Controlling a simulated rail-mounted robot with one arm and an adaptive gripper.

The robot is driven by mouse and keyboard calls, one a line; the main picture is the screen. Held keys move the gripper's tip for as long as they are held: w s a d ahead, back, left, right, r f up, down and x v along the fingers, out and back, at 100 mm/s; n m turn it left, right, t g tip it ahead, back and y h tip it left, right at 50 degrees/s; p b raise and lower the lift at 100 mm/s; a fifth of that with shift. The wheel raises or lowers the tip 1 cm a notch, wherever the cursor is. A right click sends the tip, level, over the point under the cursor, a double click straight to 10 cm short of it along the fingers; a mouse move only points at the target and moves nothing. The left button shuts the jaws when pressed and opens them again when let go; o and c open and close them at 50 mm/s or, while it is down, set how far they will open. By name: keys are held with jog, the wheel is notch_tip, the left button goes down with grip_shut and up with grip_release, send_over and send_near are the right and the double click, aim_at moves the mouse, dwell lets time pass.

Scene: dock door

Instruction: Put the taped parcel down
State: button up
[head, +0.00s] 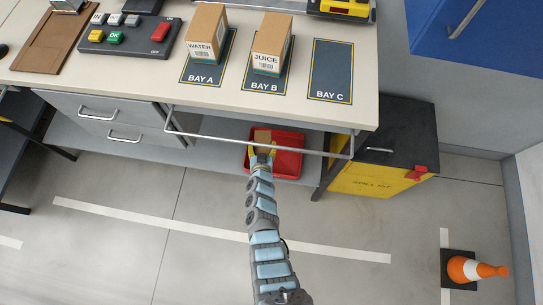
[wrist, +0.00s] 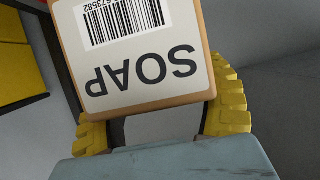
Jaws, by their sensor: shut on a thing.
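A cardboard parcel with a white SOAP label and barcode (wrist: 140,50) sits between the yellow fingers of my gripper (wrist: 162,112). The label appears upside down in the wrist view, and the parcel's far side is out of frame. In the head view my gripper (head: 261,150) is below the worktop's front edge, over the red bin (head: 288,164). Only a small part of the held parcel (head: 262,136) shows there. I cannot tell whether it touches the bin. Tape on it is not clear.
The worktop (head: 350,110) has a WATER carton (head: 205,38) on BAY A and a JUICE carton (head: 269,50) on BAY B. BAY C (head: 331,70) is empty. A metal rail (head: 220,139) runs along the front. A yellow cabinet (head: 370,180) stands right.

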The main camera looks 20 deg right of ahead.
jog(key=shift+m+g+h, duration=0.4)
jog(key=shift+m+h, duration=0.4)
jog(key=shift+h, duration=0.1)
jog(key=d+f+b, duration=0.1)
jog(key=f+b, duration=0.2)
jog(key=f, duration=0.1)
jog(key=d+f+b, duration=0.2)
jog(key=f+b, duration=0.2)
jog(key=f, duration=0.1)
jog(key=d+f+b, duration=0.1)
jog(key=f+b, duration=0.2)
jog(key=f, duration=0.1)
jog(key=shift+d+f+b, duration=0.3)
jog(key=shift+d, duration=0.05)
jog(key=shift+f, duration=0.15)
jog(key=o, duration=1.3)
jog(key=shift+c, duration=0.2)
jog(key=shift+s+a+r+p, duration=0.15)
jog(key=shift+s+r+p, duration=0.2)
jog(key=shift+r+p, duration=0.1)
jog(key=p+v, duration=0.5)
jog(key=v, duration=0.6)
